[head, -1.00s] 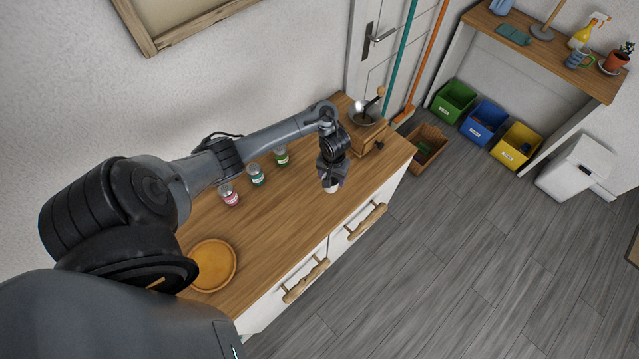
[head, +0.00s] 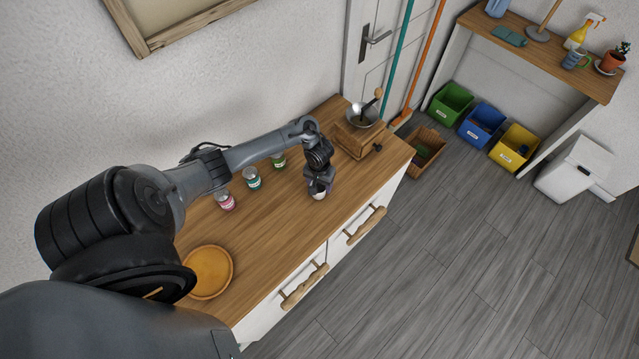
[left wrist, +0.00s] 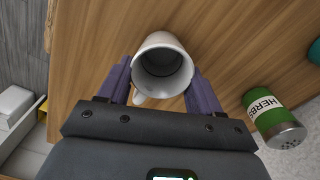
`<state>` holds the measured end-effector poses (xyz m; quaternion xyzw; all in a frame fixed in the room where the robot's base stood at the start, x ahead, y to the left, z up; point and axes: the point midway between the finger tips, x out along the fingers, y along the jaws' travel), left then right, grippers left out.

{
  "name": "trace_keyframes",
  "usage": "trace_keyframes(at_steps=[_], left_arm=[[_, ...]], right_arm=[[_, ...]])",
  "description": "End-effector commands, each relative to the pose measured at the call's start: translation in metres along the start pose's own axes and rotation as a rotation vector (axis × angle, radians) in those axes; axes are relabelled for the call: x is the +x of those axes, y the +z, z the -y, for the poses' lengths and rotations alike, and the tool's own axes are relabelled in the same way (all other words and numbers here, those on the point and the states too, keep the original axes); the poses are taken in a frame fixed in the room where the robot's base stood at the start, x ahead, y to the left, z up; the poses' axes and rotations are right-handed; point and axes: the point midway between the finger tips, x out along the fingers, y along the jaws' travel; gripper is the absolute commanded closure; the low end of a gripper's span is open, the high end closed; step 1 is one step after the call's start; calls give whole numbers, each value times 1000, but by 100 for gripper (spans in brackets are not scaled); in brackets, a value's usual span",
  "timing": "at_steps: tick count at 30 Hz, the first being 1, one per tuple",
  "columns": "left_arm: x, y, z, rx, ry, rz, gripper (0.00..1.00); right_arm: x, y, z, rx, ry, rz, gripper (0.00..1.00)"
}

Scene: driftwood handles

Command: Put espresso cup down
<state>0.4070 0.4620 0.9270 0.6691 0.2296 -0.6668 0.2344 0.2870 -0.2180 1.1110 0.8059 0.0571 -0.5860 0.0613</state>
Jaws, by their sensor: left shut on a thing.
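The white espresso cup (head: 319,195) shows in the head view just below my left gripper (head: 319,187), over the front part of the wooden counter (head: 262,226). In the left wrist view the cup (left wrist: 163,66) sits between the two purple fingers of my left gripper (left wrist: 163,88), its open mouth facing the camera and its handle toward the gripper body. The fingers are shut on the cup. I cannot tell whether its base touches the counter. My right gripper is not in view.
Several small jars (head: 252,178) stand in a row behind the gripper, one labelled HERBS (left wrist: 265,106). A wooden coffee grinder (head: 357,136) stands at the counter's far end. An orange plate (head: 208,271) lies at the near end. Counter between plate and gripper is clear.

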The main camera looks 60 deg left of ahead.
Motion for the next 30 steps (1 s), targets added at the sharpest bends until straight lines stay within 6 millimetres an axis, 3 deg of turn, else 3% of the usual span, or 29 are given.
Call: trace_keyframes(at_steps=[6,7,12,23,30], left_arm=[[3,0,0,-1,0,0,70],[3,0,0,-1,0,0,32],[3,0,0,-1,0,0,10],[-2,0,0,1,0,-1,10],[-35,-1,0,1,0,-4,10]], right_arm=[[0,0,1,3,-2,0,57],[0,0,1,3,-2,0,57],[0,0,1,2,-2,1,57],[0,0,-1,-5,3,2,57],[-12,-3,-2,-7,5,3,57]])
